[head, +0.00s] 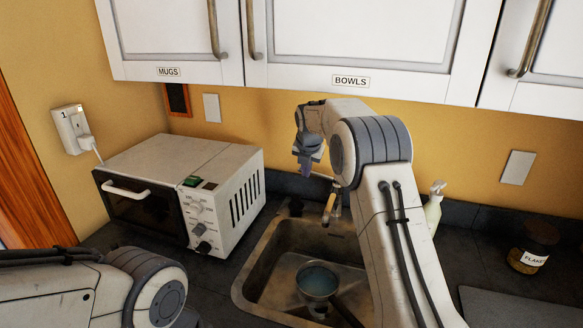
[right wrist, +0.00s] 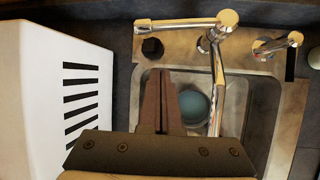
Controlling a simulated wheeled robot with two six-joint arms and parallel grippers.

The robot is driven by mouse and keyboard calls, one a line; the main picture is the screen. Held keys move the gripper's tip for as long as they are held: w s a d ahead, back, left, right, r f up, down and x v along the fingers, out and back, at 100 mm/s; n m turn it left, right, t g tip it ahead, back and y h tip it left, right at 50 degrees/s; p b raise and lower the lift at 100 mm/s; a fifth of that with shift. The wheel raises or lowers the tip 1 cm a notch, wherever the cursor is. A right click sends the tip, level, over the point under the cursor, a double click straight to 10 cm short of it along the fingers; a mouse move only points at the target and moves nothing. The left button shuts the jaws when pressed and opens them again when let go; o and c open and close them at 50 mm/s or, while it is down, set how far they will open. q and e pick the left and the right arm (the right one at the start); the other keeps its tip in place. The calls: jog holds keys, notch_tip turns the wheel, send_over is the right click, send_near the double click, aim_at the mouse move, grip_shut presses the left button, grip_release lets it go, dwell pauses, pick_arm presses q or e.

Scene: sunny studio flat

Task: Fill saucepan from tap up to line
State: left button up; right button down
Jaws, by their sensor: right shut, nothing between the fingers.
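The saucepan (head: 318,281) sits in the sink (head: 268,262), its dark handle pointing toward the lower right. Bluish water shows inside it; the line and the exact level are too small to make out. In the right wrist view the saucepan (right wrist: 193,107) is partly hidden behind my fingers. The chrome tap (right wrist: 205,43) stands at the back of the sink, and part of it (head: 331,208) shows in the head view. My right gripper (head: 309,163) is shut and empty, above and left of the tap; its fingers (right wrist: 163,75) are together. My left gripper is out of view.
A white toaster oven (head: 230,200) stands on the counter left of the sink. A soap bottle (head: 433,208) and a jar labelled FLAKES (head: 533,250) stand to the right. Cupboards (head: 350,35) hang overhead.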

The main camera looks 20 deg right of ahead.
jog(key=w+d+f+p, duration=0.2)
jog(key=w+f+p, duration=0.3)
jog(key=shift+w+d+p, duration=0.3)
jog(key=shift+w+d, duration=0.05)
jog(key=shift+d, duration=0.05)
jog(key=shift+f, duration=0.1)
dwell(0.3)
